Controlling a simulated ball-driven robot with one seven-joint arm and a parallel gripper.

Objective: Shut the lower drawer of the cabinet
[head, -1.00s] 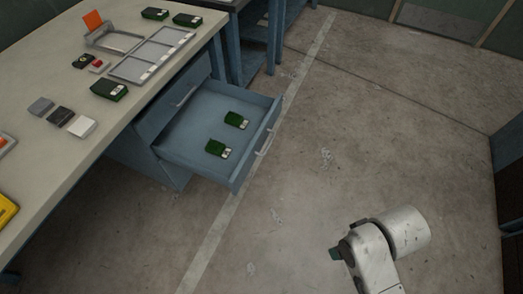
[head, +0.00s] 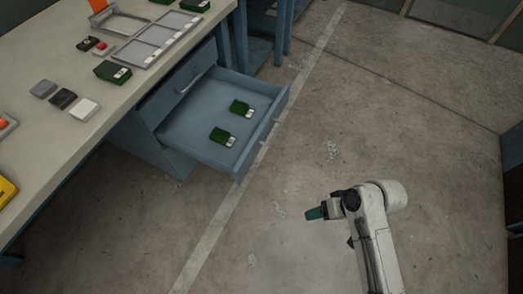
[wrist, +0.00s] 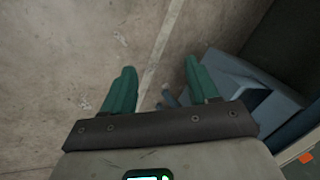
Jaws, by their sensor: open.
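The blue cabinet (head: 150,150) stands under the workbench. Its lower drawer (head: 186,144) is pulled well out over the floor, with two green-and-white items (head: 231,123) lying inside. A closed upper drawer (head: 184,84) with a pale handle sits above it. My gripper (head: 314,213) is in front of the drawer, to its right and nearer in the head view, clear of it and touching nothing. In the wrist view its two green fingers (wrist: 162,88) are spread apart and empty, with blue furniture (wrist: 240,85) partly hidden behind the right finger.
The workbench top (head: 40,130) holds a grey tray (head: 160,40), several small blocks and green items at the left. Blue table legs (head: 285,30) stand behind the drawer. The concrete floor (head: 420,130) between drawer and gripper is open. A dark object edges the far right.

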